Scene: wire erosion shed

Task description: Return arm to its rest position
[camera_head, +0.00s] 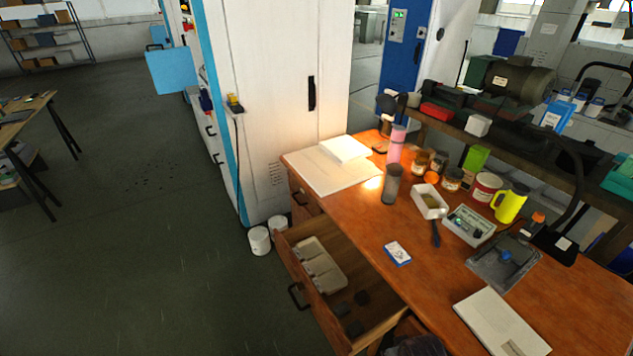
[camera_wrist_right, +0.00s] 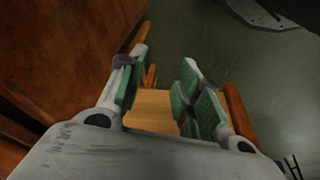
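My right gripper (camera_wrist_right: 165,72) is open in the right wrist view. Its two fingers with green pads stand apart, and nothing shows held between them. Beyond the fingers is a light wooden surface (camera_wrist_right: 155,108) with orange-brown edges; I cannot tell what it belongs to. A large brown wooden face (camera_wrist_right: 60,45) fills the left of that view, with dark green floor at the right. Neither gripper can be made out in the head view. My left gripper is out of view.
The wooden workbench (camera_head: 360,230) holds jars, a yellow mug (camera_head: 510,204), a white tray (camera_head: 429,202) and a blue-white box (camera_head: 397,253). Its drawer (camera_head: 372,318) stands pulled out, with a grey divided tray (camera_head: 320,263) inside.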

